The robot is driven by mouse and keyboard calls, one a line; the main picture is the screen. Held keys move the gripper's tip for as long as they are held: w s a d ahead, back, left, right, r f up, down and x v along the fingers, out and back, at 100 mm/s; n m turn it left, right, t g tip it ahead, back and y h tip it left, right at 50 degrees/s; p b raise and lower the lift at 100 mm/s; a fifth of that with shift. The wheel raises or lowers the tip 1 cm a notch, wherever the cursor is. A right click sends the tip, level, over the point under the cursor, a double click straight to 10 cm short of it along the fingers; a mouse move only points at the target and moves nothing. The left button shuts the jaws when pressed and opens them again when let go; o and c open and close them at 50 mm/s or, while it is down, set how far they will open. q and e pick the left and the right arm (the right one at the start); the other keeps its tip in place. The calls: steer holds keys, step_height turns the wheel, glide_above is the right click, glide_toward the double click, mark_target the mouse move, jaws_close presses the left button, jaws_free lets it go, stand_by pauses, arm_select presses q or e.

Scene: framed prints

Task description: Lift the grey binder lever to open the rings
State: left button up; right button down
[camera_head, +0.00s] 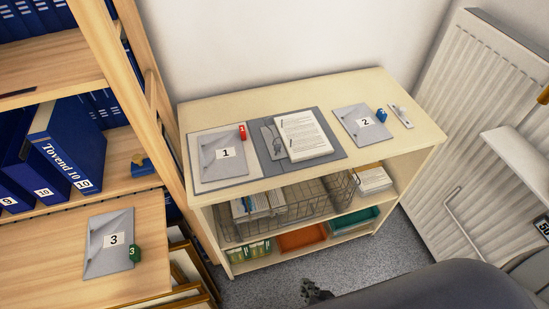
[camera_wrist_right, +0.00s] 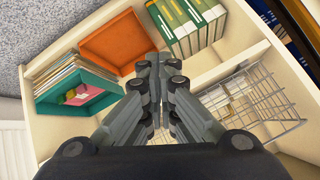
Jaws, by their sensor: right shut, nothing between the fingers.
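An open grey binder (camera_head: 325,160) lies flat on top of the low wooden shelf in the head view. A stack of printed paper (camera_head: 303,135) lies on its right part. A small grey metal mechanism (camera_head: 272,141) sits just left of the paper; whether its lever is up or down is too small to tell. My right gripper (camera_head: 315,290) is low at the bottom of the head view, in front of the shelf and well apart from the binder. In the wrist view it (camera_wrist_right: 160,62) is shut and empty, facing the lower shelf compartments. My left gripper is not in view.
Numbered grey plates 1 (camera_head: 225,154) and 2 (camera_head: 362,124) flank the binder. Below are a wire basket (camera_head: 310,209), an orange tray (camera_head: 300,238) and a green tray (camera_head: 354,222). A bookcase (camera_head: 95,40) stands left, a white radiator (camera_head: 480,90) right. Carpet (camera_head: 270,287) is open in front.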

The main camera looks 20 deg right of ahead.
steer(key=w+a+r+m+t+b, duration=0.1)
steer(key=w+a+r+m+t, duration=0.2)
steer(key=w+r, duration=0.45)
steer(key=m+t+b, duration=0.2)
steer(key=m+t, duration=0.5)
glide_toward(285, 169)
step_height(285, 169, down, 8)
steer(key=s+a, duration=0.2)
steer(key=s, duration=0.1)
step_height(285, 169, up, 9)
steer(key=d+m+t+h, duration=0.1)
steer(key=d+m+t, duration=0.1)
steer(key=m+t, duration=0.15)
steer(key=shift+g, duration=0.35)
steer(key=x, duration=1.3)
steer(key=shift+w+a+r, duration=0.1)
steer(key=shift+w+a, duration=0.1)
steer(key=shift+w, duration=0.15)
